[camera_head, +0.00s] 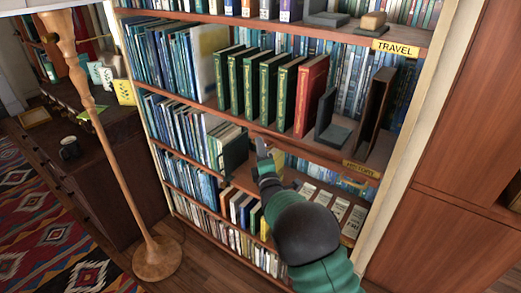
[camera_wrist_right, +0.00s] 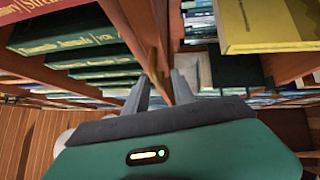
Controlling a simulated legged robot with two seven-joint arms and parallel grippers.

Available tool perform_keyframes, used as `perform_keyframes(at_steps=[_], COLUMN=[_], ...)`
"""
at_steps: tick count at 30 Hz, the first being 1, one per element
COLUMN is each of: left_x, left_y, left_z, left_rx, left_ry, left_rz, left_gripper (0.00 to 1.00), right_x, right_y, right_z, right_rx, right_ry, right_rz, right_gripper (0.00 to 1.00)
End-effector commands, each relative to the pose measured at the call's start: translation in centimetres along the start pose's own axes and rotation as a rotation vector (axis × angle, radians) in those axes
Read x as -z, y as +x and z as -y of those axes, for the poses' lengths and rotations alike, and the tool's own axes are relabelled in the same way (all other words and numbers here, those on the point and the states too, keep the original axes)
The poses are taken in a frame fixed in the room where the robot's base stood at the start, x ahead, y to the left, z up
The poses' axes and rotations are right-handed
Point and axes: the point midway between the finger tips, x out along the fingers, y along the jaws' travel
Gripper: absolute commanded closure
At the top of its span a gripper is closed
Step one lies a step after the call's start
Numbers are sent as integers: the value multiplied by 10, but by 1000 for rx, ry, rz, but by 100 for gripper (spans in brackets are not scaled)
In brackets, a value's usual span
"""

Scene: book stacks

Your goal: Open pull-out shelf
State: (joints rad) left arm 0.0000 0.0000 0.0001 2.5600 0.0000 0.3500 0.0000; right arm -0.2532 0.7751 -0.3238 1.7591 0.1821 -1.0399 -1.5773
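The wooden bookcase shelf (camera_head: 325,152) with the "HISTORY" label (camera_head: 361,170) carries green books and one red book. Its front edge also shows as a brown board (camera_wrist_right: 147,33) in the right wrist view. My right gripper (camera_head: 262,147) is at this front edge, below the green books. In the right wrist view, the two grey fingers (camera_wrist_right: 160,88) stand apart, with the board's edge between them. The gripper looks open, and I cannot tell whether a finger touches the board. My left gripper is not in view.
Shelves above and below hold rows of books; the one above bears a "TRAVEL" label (camera_head: 395,49). A wooden lamp stand (camera_head: 118,150) rises at the left, before a dark cabinet with a mug (camera_head: 69,148). Wooden panels (camera_head: 450,160) are at the right.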

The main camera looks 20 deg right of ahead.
Motion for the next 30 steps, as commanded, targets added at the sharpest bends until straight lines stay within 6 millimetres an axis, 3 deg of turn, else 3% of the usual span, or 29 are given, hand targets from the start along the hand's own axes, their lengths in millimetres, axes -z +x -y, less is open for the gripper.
perform_keyframes(at_steps=[4, 11, 30], left_x=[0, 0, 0], left_y=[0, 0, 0], left_z=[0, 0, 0], left_rx=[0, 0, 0], left_ry=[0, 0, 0], left_rz=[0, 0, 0], left_gripper=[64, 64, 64], right_x=[0, 0, 0], right_y=[0, 0, -1], right_z=[0, 0, 2], right_rx=[0, 0, 5], right_ry=[0, 0, 0], right_rz=[0, 0, 1], right_gripper=[69, 99, 100])
